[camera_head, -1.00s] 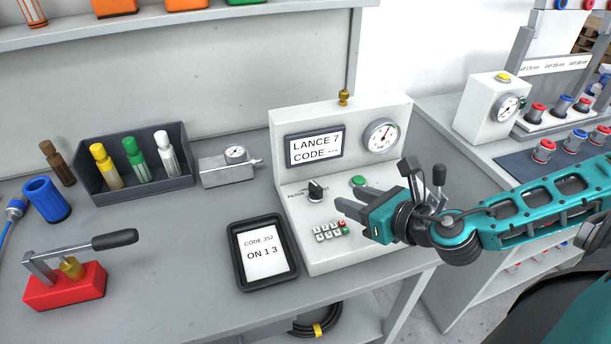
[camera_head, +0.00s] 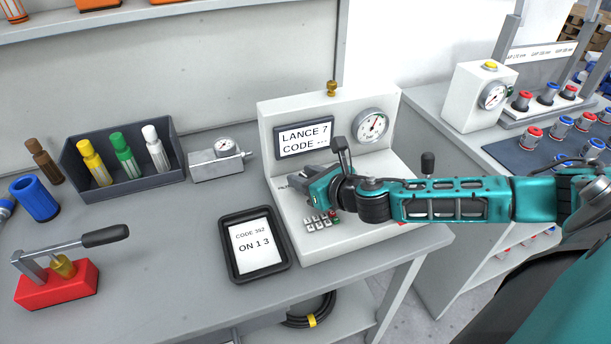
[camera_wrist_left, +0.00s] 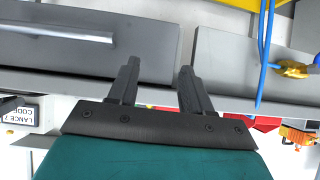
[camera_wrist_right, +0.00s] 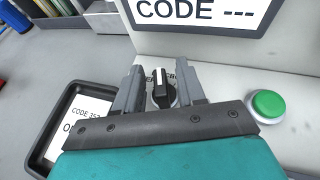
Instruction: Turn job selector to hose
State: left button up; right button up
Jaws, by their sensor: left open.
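The job selector (camera_wrist_right: 163,91) is a black rotary knob with a white pointer mark on the sloped front of the white test console (camera_head: 293,108). In the right wrist view my right gripper (camera_wrist_right: 162,78) is open, with one finger on each side of the knob and small visible gaps. The knob's label is mostly covered by the fingers. In the head view my right gripper (camera_head: 310,187) hides the knob. The console display (camera_head: 304,139) reads "LANCE 7 CODE ---". My left gripper (camera_wrist_left: 159,72) is open and empty in the left wrist view, away from the console.
A green button (camera_wrist_right: 268,105) sits right of the knob. A keypad (camera_head: 320,222) is below it. A tablet (camera_head: 228,246) reading "CODE 352 ON 1 3" lies left of the console. A gauge (camera_head: 371,126) is on the console's upper right.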

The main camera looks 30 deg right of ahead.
jog(key=c, duration=0.5)
grip_shut()
jog(key=shift+m+h, duration=0.3)
jog(key=m+h, duration=0.3)
jog(key=shift+a+h, duration=0.15)
jog(key=shift+h, duration=0.25)
jog(key=shift+m+g+h, duration=1)
jog(key=shift+m+h, duration=1.2)
jog(key=shift+h, duration=0.1)
jog(key=o, duration=0.5)
grip_release()
